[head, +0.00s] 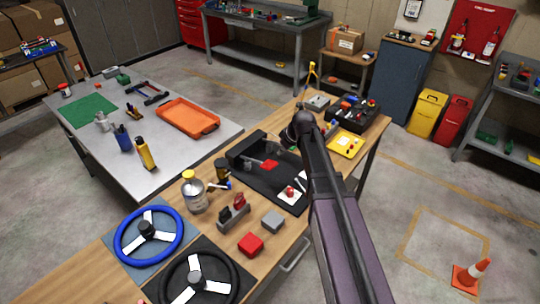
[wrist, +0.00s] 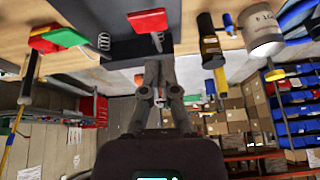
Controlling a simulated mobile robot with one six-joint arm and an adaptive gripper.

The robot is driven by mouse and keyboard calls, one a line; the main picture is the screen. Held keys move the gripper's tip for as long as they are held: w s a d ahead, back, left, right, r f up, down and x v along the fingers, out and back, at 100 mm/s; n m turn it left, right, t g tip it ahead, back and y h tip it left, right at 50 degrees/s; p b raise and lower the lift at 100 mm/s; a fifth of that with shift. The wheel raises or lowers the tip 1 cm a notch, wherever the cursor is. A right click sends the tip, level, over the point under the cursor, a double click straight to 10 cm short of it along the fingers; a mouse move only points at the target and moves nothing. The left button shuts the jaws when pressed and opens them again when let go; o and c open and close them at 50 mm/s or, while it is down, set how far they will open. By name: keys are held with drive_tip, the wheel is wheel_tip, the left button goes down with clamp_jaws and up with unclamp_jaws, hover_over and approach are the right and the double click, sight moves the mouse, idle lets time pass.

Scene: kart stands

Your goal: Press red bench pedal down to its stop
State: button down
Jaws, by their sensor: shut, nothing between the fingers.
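The red pedal (head: 269,165) sits on a black pedal unit (head: 248,150) on the wooden bench. In the wrist view, the red pedal (wrist: 148,20) shows at the top on a thin metal stem. My gripper (wrist: 158,66) is shut and empty, its fingertips close below the pedal in the wrist picture; I cannot tell whether they touch it. In the head view my arm reaches in from the lower right, and its dark wrist ends just beyond the pedal unit, hiding the fingertips.
A red-and-green piece (wrist: 60,38) and a small spring (wrist: 103,41) lie left of the pedal in the wrist view. A bottle (head: 193,192), a blue steering wheel (head: 148,229) and a yellow tray (head: 346,143) are on the bench. An orange tray (head: 188,117) is on the grey table.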

drive_tip(key=shift+n+t+y, duration=0.3)
drive_tip(key=shift+n, duration=0.3)
drive_tip(key=w, duration=0.1)
drive_tip(key=w+r, duration=0.1)
drive_tip(key=w+a+r, duration=0.1)
drive_tip(key=shift+w+p, duration=0.25)
drive_tip(key=shift+p, duration=0.15)
drive_tip(key=shift+f, duration=0.15)
drive_tip(key=b, duration=0.9)
hover_over(267, 164)
drive_tip(key=f, duration=0.9)
drive_tip(key=shift+d, duration=0.2)
drive_tip(key=shift+s+d+f+b, duration=0.2)
drive_tip(key=shift+d+f+b, duration=0.05)
drive_tip(key=shift+f+b, duration=0.65)
drive_tip(key=shift+s+d+f+b, duration=0.15)
drive_tip(key=shift+d+f+b, duration=0.05)
drive_tip(key=shift+f+b, duration=0.6)
